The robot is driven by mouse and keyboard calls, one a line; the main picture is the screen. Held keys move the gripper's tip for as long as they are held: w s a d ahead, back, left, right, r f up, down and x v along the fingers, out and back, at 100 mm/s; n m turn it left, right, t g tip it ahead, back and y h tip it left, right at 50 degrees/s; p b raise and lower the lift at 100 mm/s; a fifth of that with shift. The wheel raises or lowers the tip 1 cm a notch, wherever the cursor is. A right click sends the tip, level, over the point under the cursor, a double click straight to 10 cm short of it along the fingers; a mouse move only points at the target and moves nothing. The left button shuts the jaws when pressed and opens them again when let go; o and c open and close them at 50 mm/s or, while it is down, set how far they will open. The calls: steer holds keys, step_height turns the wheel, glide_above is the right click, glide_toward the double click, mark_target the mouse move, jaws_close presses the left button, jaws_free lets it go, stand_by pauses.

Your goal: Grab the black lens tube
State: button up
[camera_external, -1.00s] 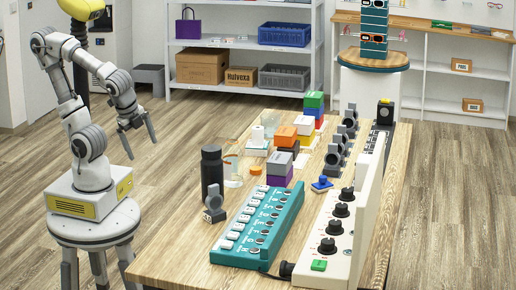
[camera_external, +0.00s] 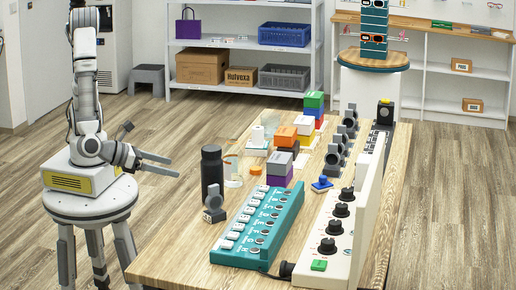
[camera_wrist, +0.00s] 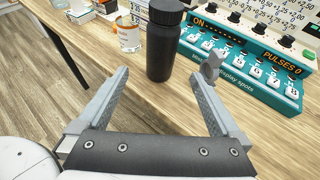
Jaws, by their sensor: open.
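The black lens tube (camera_external: 212,172) appears as an upright black cylinder with a ribbed cap near the table's left edge. In the wrist view the tube (camera_wrist: 163,48) stands ahead, centred between the finger directions. My gripper (camera_external: 178,167) is open and empty, left of the tube with a gap between. In the wrist view its fingers (camera_wrist: 160,75) spread to either side of the tube's foot.
A small grey ring holder (camera_external: 214,206) stands close in front of the tube, near the right finger in the wrist view. A teal panel (camera_external: 240,262) is to the right. A glass with orange contents (camera_wrist: 129,35) stands behind left. Stacked coloured blocks (camera_external: 284,138) stand farther back.

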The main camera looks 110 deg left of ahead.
mark_target(202, 177)
steer(key=b+x, duration=0.1)
steer(key=x, duration=0.4)
steer(key=b+x, duration=0.2)
steer(key=x, duration=0.4)
steer(key=shift+w+f, duration=0.25)
steer(key=shift+f, duration=0.1)
steer(key=shift+b+x, duration=1.15)
steer(key=shift+x, duration=1.7)
steer(key=shift+a+r, duration=0.1)
steer(key=shift+r, duration=0.15)
steer(key=c, duration=1.4)
